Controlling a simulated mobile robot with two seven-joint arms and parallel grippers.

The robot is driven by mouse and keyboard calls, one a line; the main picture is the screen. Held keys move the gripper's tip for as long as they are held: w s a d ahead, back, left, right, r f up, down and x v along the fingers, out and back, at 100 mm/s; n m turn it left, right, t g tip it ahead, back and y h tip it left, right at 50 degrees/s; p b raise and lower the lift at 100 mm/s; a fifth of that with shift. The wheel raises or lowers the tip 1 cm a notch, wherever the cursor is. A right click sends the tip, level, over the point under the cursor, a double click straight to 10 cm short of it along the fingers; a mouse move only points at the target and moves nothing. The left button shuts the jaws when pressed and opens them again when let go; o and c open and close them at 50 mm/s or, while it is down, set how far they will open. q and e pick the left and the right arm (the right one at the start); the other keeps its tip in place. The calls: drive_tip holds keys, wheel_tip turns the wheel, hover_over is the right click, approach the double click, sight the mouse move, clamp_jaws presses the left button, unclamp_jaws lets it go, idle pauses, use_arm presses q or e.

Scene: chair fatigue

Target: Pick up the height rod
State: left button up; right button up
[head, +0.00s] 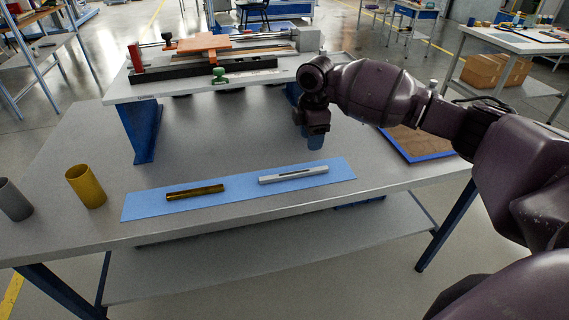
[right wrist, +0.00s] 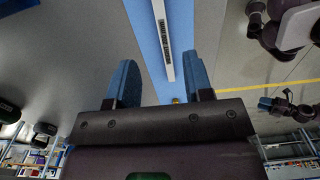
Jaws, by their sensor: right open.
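Two rods lie on a blue mat (head: 240,192) on the grey table (head: 85,225). One is a brass rod (head: 195,191) on the left. The other is a silver rod (head: 293,175) on the right, with a dark labelled strip; I cannot tell from the label which is the height rod. My right gripper (head: 316,143) is open and empty, above the table behind the silver rod's right end. In the right wrist view, the silver rod (right wrist: 162,40) lies beyond the gap between the blue fingers (right wrist: 162,80). What seems to be my left gripper (right wrist: 268,103) shows small at right.
A brass cup (head: 85,187) and a grey cup (head: 14,200) stand at the table's left. A raised bench (head: 135,90) with a fixture stands behind the mat. A blue-edged brown board (head: 415,142) lies at right, partly behind my arm. The table in front of the mat is clear.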

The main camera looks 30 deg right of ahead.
hover_over(307, 170)
drive_tip(key=f, duration=0.3)
drive_tip(key=f+b, duration=0.1)
drive_tip(key=f, duration=0.1)
drive_tip(key=shift+s+d+f, duration=0.1)
drive_tip(key=shift+d, duration=0.2)
drive_tip(key=shift+f, duration=0.3)
drive_tip(key=f, duration=0.4)
drive_tip(key=shift+a+f+b, duration=0.25)
drive_tip(key=shift+f+b, duration=0.15)
drive_tip(key=shift+c, duration=0.5)
use_arm(q)
drive_tip(key=shift+s+f, duration=0.15)
drive_tip(key=shift+f, duration=0.65)
use_arm(e)
clamp_jaws()
